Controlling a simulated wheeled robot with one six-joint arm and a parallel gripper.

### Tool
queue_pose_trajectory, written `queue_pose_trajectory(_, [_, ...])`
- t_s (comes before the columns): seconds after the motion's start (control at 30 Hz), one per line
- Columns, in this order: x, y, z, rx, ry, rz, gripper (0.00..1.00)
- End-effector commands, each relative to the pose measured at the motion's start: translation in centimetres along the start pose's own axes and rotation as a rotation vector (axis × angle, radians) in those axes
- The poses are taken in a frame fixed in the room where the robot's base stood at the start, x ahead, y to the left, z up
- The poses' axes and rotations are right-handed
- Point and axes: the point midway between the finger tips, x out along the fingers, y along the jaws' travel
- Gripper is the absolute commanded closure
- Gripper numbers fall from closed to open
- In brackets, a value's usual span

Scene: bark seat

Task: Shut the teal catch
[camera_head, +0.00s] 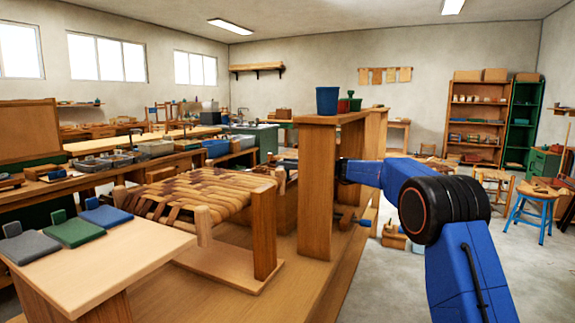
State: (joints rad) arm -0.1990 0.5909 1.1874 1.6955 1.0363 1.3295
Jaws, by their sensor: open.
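I cannot make out a teal catch for certain. My blue arm reaches in from the lower right, and my gripper (343,171) is at its far end, beside the right side of a wooden upright (316,195). The gripper is open, with nothing seen in it; its fingers are small and partly hidden by the upright. A small blue part on a dark rod (347,221) shows low beside the same upright, below the gripper; I cannot tell what it is.
A woven bark seat (195,192) stands left of the upright. Grey (33,247), green (73,232) and blue (106,214) pieces lie on a pale tabletop (105,262). A blue pot (327,100) stands atop the upright frame. A blue-legged stool (541,196) stands at right.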

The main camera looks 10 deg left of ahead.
Motion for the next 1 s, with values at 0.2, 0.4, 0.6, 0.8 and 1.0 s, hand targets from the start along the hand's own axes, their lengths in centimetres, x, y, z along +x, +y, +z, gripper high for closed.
queue_pose_trajectory(0.2, [0.0, 0.0, 0.0, 0.000, 0.000, 0.000, 0.90])
queue_pose_trajectory(0.4, [0.0, 0.0, 0.0, -0.001, 0.004, 0.001, 1.00])
queue_pose_trajectory(0.6, [0.5, 0.1, 0.0, -0.003, 0.072, 0.006, 1.00])
queue_pose_trajectory(0.8, [1.1, 0.1, -0.1, -0.003, 0.175, 0.005, 1.00])
queue_pose_trajectory(1.0, [1.8, 0.1, -0.2, -0.003, 0.274, 0.006, 1.00])
